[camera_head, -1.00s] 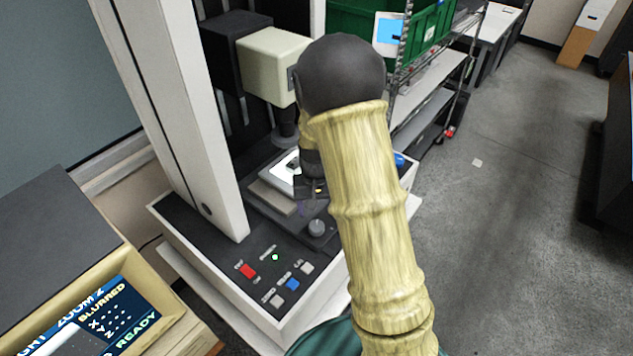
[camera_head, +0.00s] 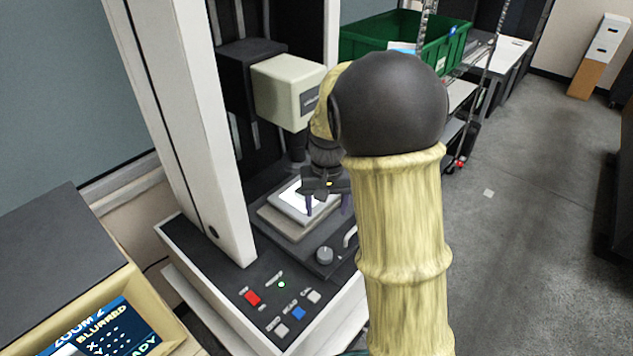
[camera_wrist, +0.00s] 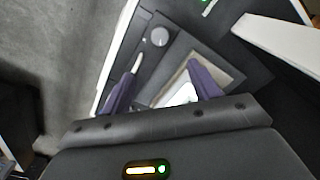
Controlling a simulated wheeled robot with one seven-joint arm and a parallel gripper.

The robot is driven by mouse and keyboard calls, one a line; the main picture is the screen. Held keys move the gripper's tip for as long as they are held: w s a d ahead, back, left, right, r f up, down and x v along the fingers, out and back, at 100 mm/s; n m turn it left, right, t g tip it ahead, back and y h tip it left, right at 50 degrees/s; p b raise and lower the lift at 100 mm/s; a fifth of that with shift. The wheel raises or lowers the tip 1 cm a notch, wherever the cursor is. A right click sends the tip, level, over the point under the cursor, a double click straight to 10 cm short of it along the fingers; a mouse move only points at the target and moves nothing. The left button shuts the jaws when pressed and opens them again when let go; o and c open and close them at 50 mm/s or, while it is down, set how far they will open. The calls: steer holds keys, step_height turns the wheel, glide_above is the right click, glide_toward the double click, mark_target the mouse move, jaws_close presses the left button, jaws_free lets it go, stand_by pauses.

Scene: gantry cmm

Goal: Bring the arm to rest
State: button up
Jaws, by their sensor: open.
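My gripper (camera_head: 327,203) is open, with its two purple fingers apart and pointing down over the measuring machine's stage (camera_head: 287,220). It holds nothing that I can see. In the wrist view the fingers of my gripper (camera_wrist: 158,88) frame the dark base, with a round knob (camera_wrist: 159,36) beyond them. A lit white plate (camera_head: 290,198) lies on the stage, partly behind the gripper. My forearm hides the machine's right side.
The machine's white column (camera_head: 200,130) stands left of my arm, and its cream head (camera_head: 288,90) hangs close to my wrist. A monitor (camera_head: 105,325) is at lower left. A green crate (camera_head: 425,45) sits on a rack behind. Open floor (camera_head: 530,200) lies to the right.

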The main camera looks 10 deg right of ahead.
steer(key=shift+s, duration=0.1)
steer(key=s+f+n+t, duration=0.1)
steer(key=s+t, duration=0.1)
steer(key=s, duration=1.2)
steer(key=shift+s+n+t, duration=0.3)
steer(key=shift+n, duration=0.1)
steer(key=shift+f, duration=0.1)
steer(key=shift+w+d, duration=0.1)
steer(key=shift+w, duration=0.15)
steer(key=shift+s+d, duration=0.15)
steer(key=shift+s, duration=0.1)
steer(key=shift+s, duration=0.1)
